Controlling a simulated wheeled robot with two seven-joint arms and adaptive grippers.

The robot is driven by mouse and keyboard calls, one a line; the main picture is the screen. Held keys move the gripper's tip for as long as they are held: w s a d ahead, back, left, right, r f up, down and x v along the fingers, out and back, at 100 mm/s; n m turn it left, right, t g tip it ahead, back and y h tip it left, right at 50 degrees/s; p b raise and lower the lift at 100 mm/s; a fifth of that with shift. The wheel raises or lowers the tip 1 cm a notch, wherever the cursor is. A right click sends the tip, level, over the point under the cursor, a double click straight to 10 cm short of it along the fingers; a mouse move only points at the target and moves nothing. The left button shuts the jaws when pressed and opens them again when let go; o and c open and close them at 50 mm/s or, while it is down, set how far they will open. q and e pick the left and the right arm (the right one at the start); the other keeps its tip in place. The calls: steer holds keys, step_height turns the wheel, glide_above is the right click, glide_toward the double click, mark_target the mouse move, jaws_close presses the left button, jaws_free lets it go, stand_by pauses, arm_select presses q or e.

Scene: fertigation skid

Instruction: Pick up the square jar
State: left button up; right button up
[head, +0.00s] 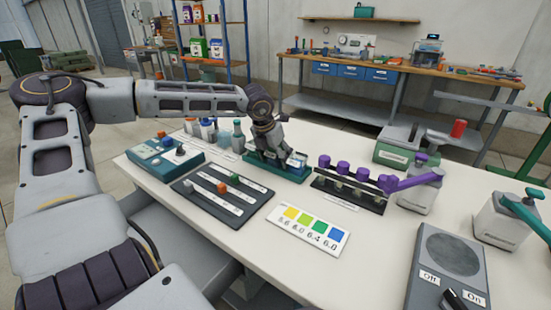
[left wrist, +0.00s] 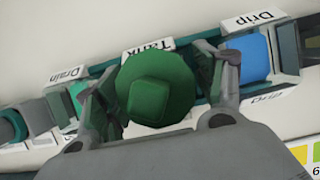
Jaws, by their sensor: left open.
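In the left wrist view, a dark green round-rimmed piece with a squarish top (left wrist: 153,92) stands at the "Tank" label. A square-sided container with blue in it (left wrist: 248,57) stands at the "Drip" label, just right of my right-hand finger. I cannot tell for sure which of them is the square jar. My left gripper (left wrist: 160,100) is open, with one finger on each side of the green piece; contact cannot be told. In the head view, my left gripper (head: 272,145) is over the green rack (head: 290,177) and hides most of its contents. My right gripper is out of view.
Left of the rack are small bottles (head: 238,137), a teal box (head: 165,158) and a dark slider panel (head: 222,197). To its right are a purple-knobbed manifold (head: 348,190) and a grey On/Off box (head: 447,270). A colour card (head: 308,232) lies in front.

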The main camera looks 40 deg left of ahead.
arm_select(q)
steer(key=c, duration=1.1)
steer(key=shift+c, duration=0.2)
steer(key=shift+a+r, duration=0.1)
steer(key=shift+r, duration=0.05)
